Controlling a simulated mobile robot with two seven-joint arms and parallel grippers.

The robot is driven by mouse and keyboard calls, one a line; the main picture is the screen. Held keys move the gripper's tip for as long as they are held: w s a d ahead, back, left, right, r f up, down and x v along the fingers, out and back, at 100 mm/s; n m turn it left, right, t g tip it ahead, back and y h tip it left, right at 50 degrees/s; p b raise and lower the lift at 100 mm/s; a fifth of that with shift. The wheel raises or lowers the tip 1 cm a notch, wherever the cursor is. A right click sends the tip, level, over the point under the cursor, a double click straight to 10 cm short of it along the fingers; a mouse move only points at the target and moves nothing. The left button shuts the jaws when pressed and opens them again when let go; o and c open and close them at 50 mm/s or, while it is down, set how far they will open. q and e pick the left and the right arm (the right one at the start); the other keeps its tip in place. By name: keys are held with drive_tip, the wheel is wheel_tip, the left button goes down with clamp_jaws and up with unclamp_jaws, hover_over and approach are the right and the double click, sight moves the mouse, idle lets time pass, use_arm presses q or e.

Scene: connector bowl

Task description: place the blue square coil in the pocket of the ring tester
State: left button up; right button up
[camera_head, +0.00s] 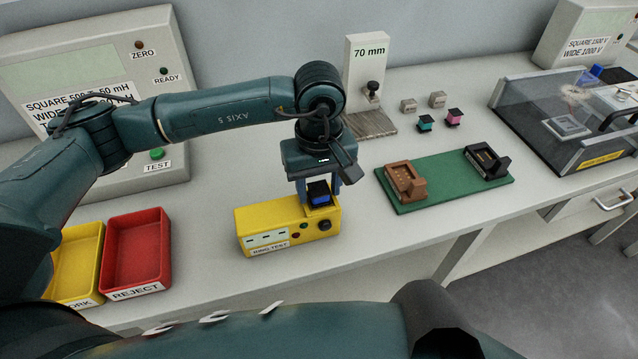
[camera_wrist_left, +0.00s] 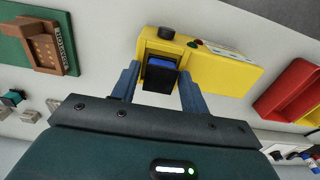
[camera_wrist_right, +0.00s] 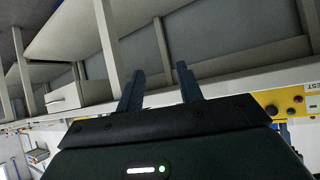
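The blue square coil (camera_head: 319,193), with a black body and blue upper part, sits at the right end of the yellow ring tester (camera_head: 268,241). In the left wrist view the coil (camera_wrist_left: 161,75) lies within the tester's yellow pocket edges; its seating depth is hidden. My left gripper (camera_head: 318,198) points down over it, with one finger on each side. Its fingers (camera_wrist_left: 160,72) stand apart, seemingly with narrow gaps beside the coil. My right gripper (camera_wrist_right: 160,70) is open and empty, facing the space below the bench; it is not recognisable in the head view.
A red reject tray (camera_head: 137,256) and a yellow tray (camera_head: 76,262) stand left of the tester. A green board (camera_head: 440,190) with brown and black connectors lies right. Small teal (camera_head: 425,123) and pink (camera_head: 454,118) coils stand behind it. Bare bench lies between tester and board.

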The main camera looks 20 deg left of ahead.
sight(319, 189)
use_arm(q)
drive_tip(key=shift+o, duration=0.6)
use_arm(e)
drive_tip(key=shift+s, duration=0.1)
drive_tip(key=shift+s, duration=0.1)
use_arm(q)
drive_tip(key=shift+r+p, duration=0.2)
drive_tip(key=shift+p, duration=0.1)
drive_tip(key=shift+r, duration=0.4)
wheel_tip(319, 189, up, 11)
drive_tip(key=b, duration=0.2)
drive_tip(key=shift+b, duration=0.3)
use_arm(e)
drive_tip(key=shift+w+a+f+y, duration=0.1)
drive_tip(key=shift+w+a+y, duration=0.2)
drive_tip(key=shift+a, duration=0.2)
drive_tip(key=shift+d, duration=0.1)
